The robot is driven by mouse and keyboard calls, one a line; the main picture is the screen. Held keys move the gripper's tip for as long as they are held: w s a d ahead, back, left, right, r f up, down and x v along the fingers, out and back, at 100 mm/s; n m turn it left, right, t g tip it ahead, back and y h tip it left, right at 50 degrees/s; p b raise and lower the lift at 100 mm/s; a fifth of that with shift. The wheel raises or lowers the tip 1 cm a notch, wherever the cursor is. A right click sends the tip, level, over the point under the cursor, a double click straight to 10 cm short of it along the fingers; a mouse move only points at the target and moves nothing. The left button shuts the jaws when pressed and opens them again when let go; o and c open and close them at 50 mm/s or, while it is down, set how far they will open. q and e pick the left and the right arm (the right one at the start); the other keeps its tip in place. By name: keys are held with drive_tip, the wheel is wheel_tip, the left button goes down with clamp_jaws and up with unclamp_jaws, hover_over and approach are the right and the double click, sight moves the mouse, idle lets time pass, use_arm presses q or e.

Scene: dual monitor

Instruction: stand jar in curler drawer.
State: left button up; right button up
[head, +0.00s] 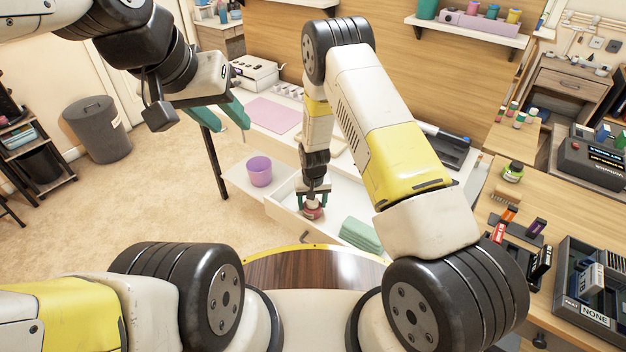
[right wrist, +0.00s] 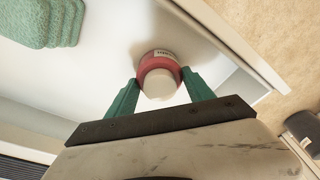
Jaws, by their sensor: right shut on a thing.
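The jar (right wrist: 158,64) is red with a whitish lid and a small label. It is upright between the teal fingers of my right gripper (right wrist: 160,80), which is shut on it. In the head view, the jar (head: 312,213) and my right gripper (head: 314,199) are inside the open white drawer (head: 285,217), close to its left end. I cannot tell whether the jar's base touches the drawer floor. My left gripper (head: 232,128) is open and empty, up in the air left of the drawer. I see no curler.
Folded green towels (head: 360,236) lie in the drawer, right of the jar. A purple cup (head: 259,171) stands on a white surface left of the drawer. A pink mat (head: 268,116) lies on the counter behind. Bare drawer floor shows between jar and towels.

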drive_tip(key=shift+f, duration=0.15)
drive_tip(key=o, duration=1.5)
drive_tip(key=shift+c, duration=0.2)
